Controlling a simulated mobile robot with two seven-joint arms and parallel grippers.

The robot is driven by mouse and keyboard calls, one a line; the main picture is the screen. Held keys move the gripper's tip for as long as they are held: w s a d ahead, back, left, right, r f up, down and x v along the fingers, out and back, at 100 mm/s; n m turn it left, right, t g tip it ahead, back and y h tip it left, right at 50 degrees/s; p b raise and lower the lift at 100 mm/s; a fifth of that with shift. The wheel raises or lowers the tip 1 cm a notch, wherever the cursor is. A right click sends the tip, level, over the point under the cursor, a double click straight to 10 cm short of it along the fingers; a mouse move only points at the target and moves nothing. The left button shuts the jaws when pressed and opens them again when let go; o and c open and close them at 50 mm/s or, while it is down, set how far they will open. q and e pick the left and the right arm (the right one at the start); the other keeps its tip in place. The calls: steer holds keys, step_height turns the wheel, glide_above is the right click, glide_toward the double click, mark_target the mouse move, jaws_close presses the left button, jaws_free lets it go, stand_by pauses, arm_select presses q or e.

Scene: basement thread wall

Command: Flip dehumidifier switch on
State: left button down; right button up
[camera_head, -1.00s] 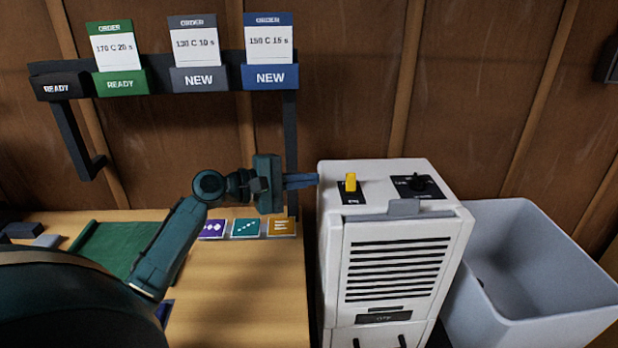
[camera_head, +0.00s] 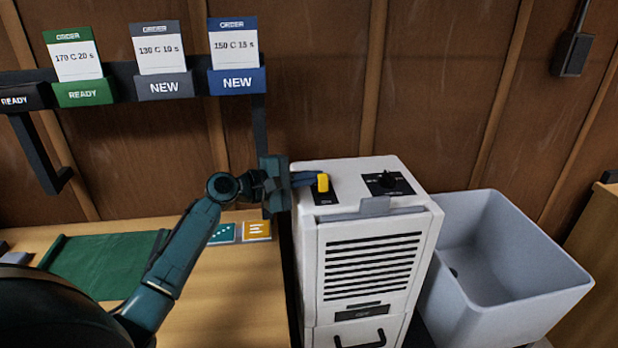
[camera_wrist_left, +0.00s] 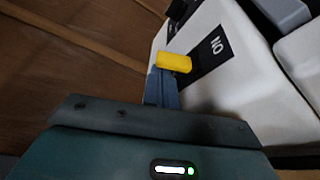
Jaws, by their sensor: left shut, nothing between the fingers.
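The white dehumidifier (camera_head: 365,275) stands beside the table, with a yellow switch (camera_head: 323,183) on a black plate on its top. A black dial (camera_head: 388,182) sits on the top to the right of it. My left gripper (camera_head: 312,178) is shut and empty, with its fingertips at the left side of the yellow switch. In the left wrist view the fingertips (camera_wrist_left: 163,75) are right at the yellow switch (camera_wrist_left: 174,62), touching or nearly so; I cannot tell which. The plate there reads "ON". My right gripper is not in view.
A grey open bin (camera_head: 500,265) stands right of the dehumidifier. The wooden table (camera_head: 235,290) at left holds a green mat (camera_head: 100,265) and small cards. Order cards hang on a dark rail (camera_head: 130,95) on the wall. A black box hangs on the wall at right.

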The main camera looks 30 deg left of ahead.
arm_select(q)
steer(key=shift+m+b, duration=0.3)
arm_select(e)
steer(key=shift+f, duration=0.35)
arm_select(q)
steer(key=shift+s+d+b, duration=0.1)
steer(key=shift+b, duration=0.25)
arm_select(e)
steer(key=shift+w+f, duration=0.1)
arm_select(q)
steer(key=m+b, duration=0.2)
steer(key=shift+s+d+t+b, duration=0.15)
steer(key=shift+s+t+b, duration=0.05)
steer(key=shift+t+b, duration=0.2)
steer(key=shift+m+b, duration=0.3)
steer(key=shift+b, duration=0.05)
steer(key=shift+s+d+r+m+h, duration=0.1)
steer(key=shift+s+r+m+h, duration=0.1)
steer(key=shift+m+h, duration=0.15)
steer(key=shift+s+d+r, duration=0.15)
steer(key=shift+s+r, duration=0.05)
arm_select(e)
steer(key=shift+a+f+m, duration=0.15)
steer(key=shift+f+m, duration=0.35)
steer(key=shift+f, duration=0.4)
